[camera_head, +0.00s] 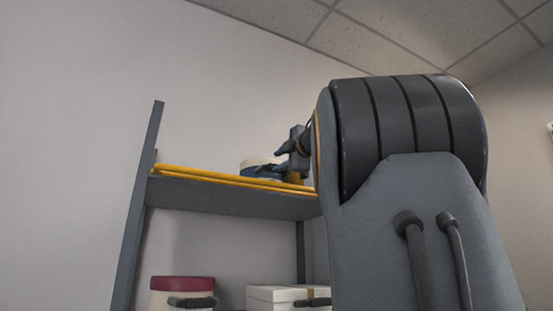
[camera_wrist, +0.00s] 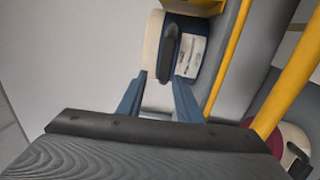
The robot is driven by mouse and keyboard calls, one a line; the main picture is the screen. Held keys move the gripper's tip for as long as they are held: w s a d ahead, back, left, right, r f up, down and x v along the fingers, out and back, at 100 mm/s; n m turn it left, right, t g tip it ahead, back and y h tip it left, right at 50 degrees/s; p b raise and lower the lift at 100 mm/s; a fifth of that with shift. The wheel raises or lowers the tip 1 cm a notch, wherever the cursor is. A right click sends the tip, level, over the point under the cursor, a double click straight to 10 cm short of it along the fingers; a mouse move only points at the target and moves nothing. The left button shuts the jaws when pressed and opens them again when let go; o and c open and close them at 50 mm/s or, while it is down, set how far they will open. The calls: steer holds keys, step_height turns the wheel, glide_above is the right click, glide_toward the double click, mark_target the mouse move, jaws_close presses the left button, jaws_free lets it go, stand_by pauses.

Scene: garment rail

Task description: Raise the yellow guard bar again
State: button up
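Two yellow bars run side by side along the front edge of the upper shelf in the head view, both lying low. The guard bar looks like the thicker yellow bar (camera_wrist: 292,80) in the wrist view, out in front of the shelf; the thinner yellow strip (camera_wrist: 229,55) follows the shelf edge. In the head view they lie close together (camera_head: 220,180). My gripper (camera_head: 273,160) is above the upper shelf, partly hidden by my arm. In the wrist view my gripper (camera_wrist: 160,80) is open, its blue fingers apart and empty, pointing at a container and away from the bars.
A cream-and-blue container (camera_wrist: 152,45) with a dark handle stands on the upper shelf (camera_head: 235,198). A maroon-lidded tub (camera_head: 182,288) and a white box (camera_head: 280,296) are below. A grey upright (camera_head: 138,205) stands at the left.

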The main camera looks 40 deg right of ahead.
steer(key=shift+w, duration=0.3)
jaws_close()
stand_by(1.2)
jaws_free()
steer(key=r+b+v, duration=0.1)
steer(key=b+v, duration=0.2)
steer(key=v, duration=0.4)
steer(key=shift+s+f, duration=0.4)
steer(key=shift+f, duration=0.15)
